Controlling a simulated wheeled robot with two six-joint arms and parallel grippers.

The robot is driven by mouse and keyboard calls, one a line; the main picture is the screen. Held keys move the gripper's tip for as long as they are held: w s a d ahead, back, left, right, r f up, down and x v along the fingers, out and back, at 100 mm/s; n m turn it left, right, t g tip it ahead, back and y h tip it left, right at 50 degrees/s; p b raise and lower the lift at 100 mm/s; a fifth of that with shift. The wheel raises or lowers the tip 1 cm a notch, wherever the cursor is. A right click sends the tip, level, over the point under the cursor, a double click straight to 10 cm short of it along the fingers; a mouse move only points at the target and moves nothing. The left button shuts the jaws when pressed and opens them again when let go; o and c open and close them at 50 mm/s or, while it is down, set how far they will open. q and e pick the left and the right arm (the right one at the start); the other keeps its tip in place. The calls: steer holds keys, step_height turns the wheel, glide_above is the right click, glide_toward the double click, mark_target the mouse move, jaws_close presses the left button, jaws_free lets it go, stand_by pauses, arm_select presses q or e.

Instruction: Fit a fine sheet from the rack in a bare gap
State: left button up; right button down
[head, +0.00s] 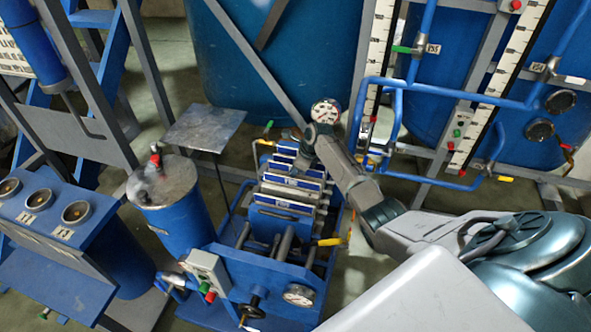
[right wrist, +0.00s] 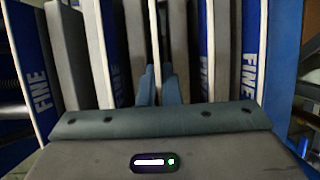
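In the head view a blue press-like frame (head: 268,262) holds a row of grey plates and sheets with blue-and-white faces (head: 290,182). My right gripper (head: 303,148) reaches in from the right over the far end of this row. In the right wrist view its fingers (right wrist: 161,88) are close together around a thin, pale-edged sheet (right wrist: 155,35) seen edge-on. Other sheets marked FINE stand upright to the left (right wrist: 110,55) and right (right wrist: 250,60), between thick grey plates (right wrist: 180,45). The held sheet's face is hidden, and I cannot make out a bare gap. My left gripper is out of view.
A blue cylindrical vessel (head: 180,215) and a small grey-topped stand (head: 205,127) are left of the frame. A round gauge (head: 326,111) and blue pipes (head: 450,92) are behind. A yellow-handled valve (head: 331,241) juts out at the frame's right side.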

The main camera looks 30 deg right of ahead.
steer(key=c, duration=1.7)
jaws_free()
steer(key=shift+r, duration=0.1)
steer(key=shift+d+r, duration=0.2)
steer(key=shift+r, duration=0.05)
steer(key=shift+o, duration=0.7)
steer(key=b+v, duration=0.1)
steer(key=v, duration=0.3)
steer(key=b+v, duration=0.1)
steer(key=v, duration=0.4)
steer(key=shift+s, duration=0.25)
steer(key=shift+d+r, duration=0.1)
steer(key=shift+r, duration=0.4)
